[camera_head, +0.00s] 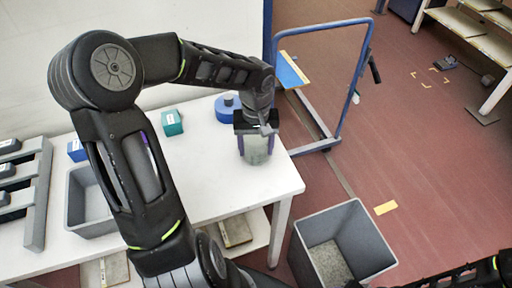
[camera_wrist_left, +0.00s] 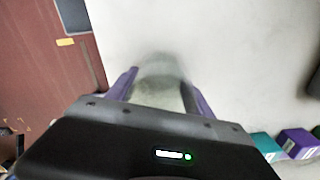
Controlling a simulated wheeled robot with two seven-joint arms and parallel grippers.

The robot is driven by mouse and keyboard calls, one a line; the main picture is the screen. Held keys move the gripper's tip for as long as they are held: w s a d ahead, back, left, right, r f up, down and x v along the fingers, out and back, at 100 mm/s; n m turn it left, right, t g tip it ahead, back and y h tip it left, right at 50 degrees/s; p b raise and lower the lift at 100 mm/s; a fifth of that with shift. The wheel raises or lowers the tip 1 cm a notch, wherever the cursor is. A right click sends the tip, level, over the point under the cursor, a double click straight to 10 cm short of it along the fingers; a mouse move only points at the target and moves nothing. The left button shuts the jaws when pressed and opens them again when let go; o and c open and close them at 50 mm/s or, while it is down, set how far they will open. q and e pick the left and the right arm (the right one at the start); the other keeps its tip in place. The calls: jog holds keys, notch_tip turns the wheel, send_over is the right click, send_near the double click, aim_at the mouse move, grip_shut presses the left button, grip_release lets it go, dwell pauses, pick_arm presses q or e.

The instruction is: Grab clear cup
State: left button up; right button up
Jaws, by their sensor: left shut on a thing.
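The clear cup (camera_head: 257,149) is a see-through, slightly greenish vessel near the right end of the white table. My left gripper (camera_head: 256,132) comes down over it from above and is shut on it. In the left wrist view the cup (camera_wrist_left: 160,82) sits between the two purple fingers of the left gripper (camera_wrist_left: 160,95), one on each side. The cup looks upright; I cannot tell whether its base touches the table. My right gripper is not in view; only part of a dark arm shows at the bottom right of the head view.
The white table (camera_head: 215,182) also holds a blue round object (camera_head: 226,109), a teal box (camera_head: 172,123), a blue box (camera_head: 76,150), a grey bin (camera_head: 79,207) and a grey rack (camera_head: 38,205). A grey bin (camera_head: 373,238) stands on the floor. A blue cart (camera_head: 344,93) is behind.

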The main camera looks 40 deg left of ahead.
pick_arm(q)
jog(key=c, duration=0.6)
notch_tip(320, 180, up, 10)
jog(key=shift+r+b, duration=0.1)
jog(key=shift+b, duration=0.3)
